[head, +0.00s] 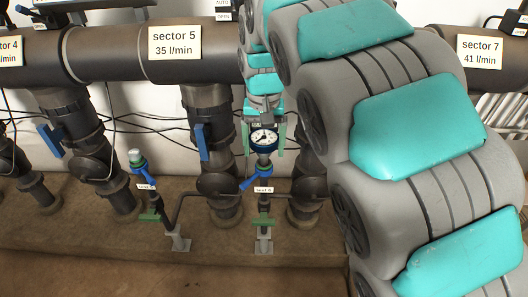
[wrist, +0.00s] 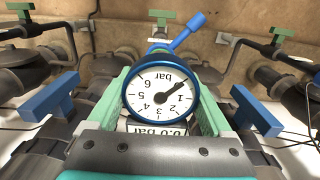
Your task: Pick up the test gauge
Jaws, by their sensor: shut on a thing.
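The test gauge (head: 264,138) is a round white dial with a dark blue rim and a black needle. In the head view it stands upright in line with the riser below it, above a blue valve handle (head: 250,182). In the wrist view the gauge (wrist: 160,92) fills the middle, its numbers upside down. My gripper (head: 264,148) is shut on the gauge, with one green finger on each side. In the wrist view the fingers of my gripper (wrist: 162,103) flank the dial. Whether the gauge's lower end is still seated on the riser cannot be told.
A second riser (head: 145,188) with a blue handle and a greenish cap stands to the left. A thick dark pipe (head: 110,52) runs across the back with blue-handled branch valves (head: 202,142). Thin black cables hang behind. My arm covers the right side.

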